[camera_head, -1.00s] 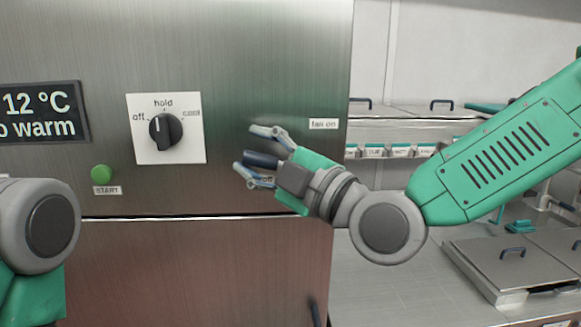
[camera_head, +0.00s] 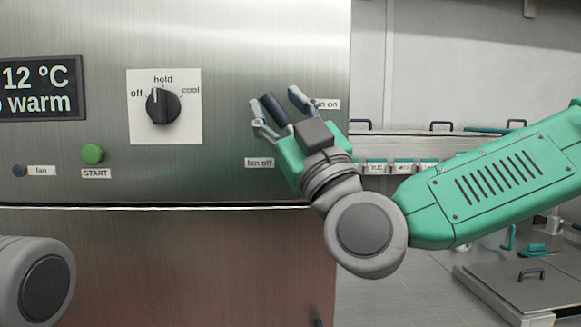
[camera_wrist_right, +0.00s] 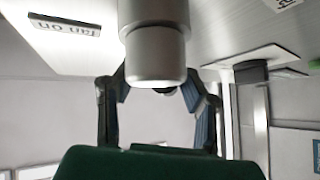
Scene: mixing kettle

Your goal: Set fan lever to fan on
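The fan lever (camera_head: 273,109) is a short dark rod on the steel panel, pointing up and slightly left between the "fan off" label (camera_head: 260,163) and the "fan on" label (camera_head: 327,104). My right gripper (camera_head: 278,99) is open, with its fingers on either side of the lever. In the right wrist view, the fingers (camera_wrist_right: 155,100) stand apart beside a thick grey cylinder, which appears to be the lever (camera_wrist_right: 155,52); firm contact cannot be told. The "fan on" label (camera_wrist_right: 65,25) shows there too. The lever's base is hidden by my gripper. My left gripper is out of view.
A black selector knob (camera_head: 162,106), a green START button (camera_head: 93,154), a small dark fan light (camera_head: 19,171) and a display (camera_head: 40,88) are on the same panel, left of the lever. Shelving and a counter with lidded bins (camera_head: 520,285) lie at right.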

